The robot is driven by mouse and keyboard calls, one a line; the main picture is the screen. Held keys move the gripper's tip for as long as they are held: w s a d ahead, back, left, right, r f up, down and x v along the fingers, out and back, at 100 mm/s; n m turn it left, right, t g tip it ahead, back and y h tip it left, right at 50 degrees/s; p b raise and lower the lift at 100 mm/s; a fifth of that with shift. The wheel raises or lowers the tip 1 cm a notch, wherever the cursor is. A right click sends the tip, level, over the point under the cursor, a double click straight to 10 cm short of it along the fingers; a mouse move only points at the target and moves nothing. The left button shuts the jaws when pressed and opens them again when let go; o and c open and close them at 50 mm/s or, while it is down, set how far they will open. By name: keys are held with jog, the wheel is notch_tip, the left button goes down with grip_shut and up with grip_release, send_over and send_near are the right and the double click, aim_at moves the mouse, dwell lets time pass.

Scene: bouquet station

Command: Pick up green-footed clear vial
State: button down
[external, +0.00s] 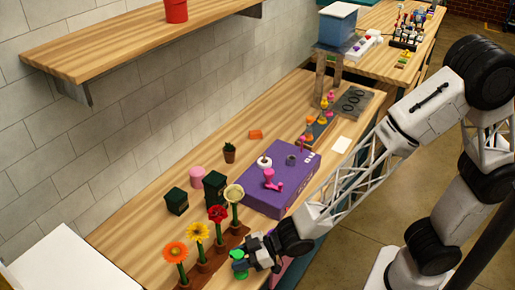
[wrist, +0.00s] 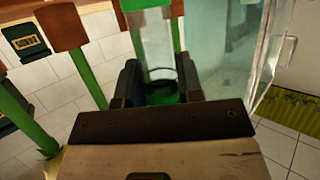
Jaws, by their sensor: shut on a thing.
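The green-footed clear vial (wrist: 158,45) stands between the two fingers of my gripper (wrist: 160,84) in the wrist view. Its body is transparent, with green at both ends. My gripper is shut on it. In the external view my gripper (external: 250,255) is low at the table's front edge, by the row of flowers, and a green part of the vial (external: 238,257) shows at its tip. The clear body is too small to make out there, and I cannot tell whether the vial is clear of the table.
Several flowers on green stems, such as the red flower (external: 217,213), stand in a brown rack (external: 230,243) close beside my gripper. A purple box (external: 285,178) with pink and grey parts lies behind. Dark green boxes (external: 177,201) stand near the wall. A wooden shelf (external: 130,48) hangs above.

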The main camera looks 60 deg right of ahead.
jog(key=shift+r, duration=0.45)
jog(key=shift+s+r, duration=0.1)
jog(key=shift+r, duration=0.85)
jog(key=s+d+r, duration=0.1)
jog(key=s+d, duration=0.8)
jog(key=s, duration=0.3)
jog(key=shift+s+d+r, duration=0.15)
jog(key=shift+s+d, duration=0.1)
jog(key=shift+d, duration=0.1)
